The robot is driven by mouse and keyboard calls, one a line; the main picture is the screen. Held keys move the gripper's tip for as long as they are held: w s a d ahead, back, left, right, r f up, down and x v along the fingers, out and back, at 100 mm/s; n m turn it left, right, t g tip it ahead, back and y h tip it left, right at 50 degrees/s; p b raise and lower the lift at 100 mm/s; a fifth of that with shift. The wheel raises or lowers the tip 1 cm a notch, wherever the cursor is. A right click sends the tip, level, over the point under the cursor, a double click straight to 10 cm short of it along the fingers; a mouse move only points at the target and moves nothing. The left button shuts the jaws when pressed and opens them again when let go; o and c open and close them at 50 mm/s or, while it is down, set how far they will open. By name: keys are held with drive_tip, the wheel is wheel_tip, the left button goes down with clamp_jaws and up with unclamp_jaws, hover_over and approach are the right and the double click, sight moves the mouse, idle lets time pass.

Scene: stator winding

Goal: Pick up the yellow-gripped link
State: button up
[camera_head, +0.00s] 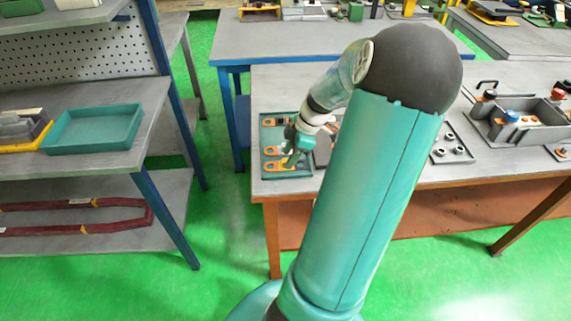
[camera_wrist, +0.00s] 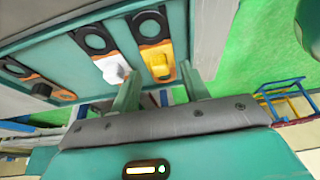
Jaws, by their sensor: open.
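The yellow-gripped link (camera_wrist: 158,62) has a dark ring at one end and a yellow grip. It lies on the teal tray (camera_wrist: 205,22) at the right of a row of links in the wrist view. In the head view the yellow-gripped link (camera_head: 275,167) lies near the front edge of the tray (camera_head: 265,131). My gripper (camera_wrist: 163,88) is open, its two fingers on either side of the yellow grip in the picture, with nothing held. I cannot tell how far the fingertips are from it. In the head view my gripper (camera_head: 292,159) hangs over the tray and partly hides its contents.
A white-gripped link (camera_wrist: 112,68) lies beside the yellow one, and an orange-gripped link (camera_wrist: 45,84) lies farther left. The workbench (camera_head: 262,192) carries a grey fixture (camera_head: 515,122) at right. A shelf with an empty teal tray (camera_head: 95,130) stands at left.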

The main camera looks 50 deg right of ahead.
drive_tip(key=shift+x, duration=1.05)
drive_tip(key=shift+c, duration=0.4)
drive_tip(key=c, duration=0.7)
drive_tip(key=shift+r, duration=0.2)
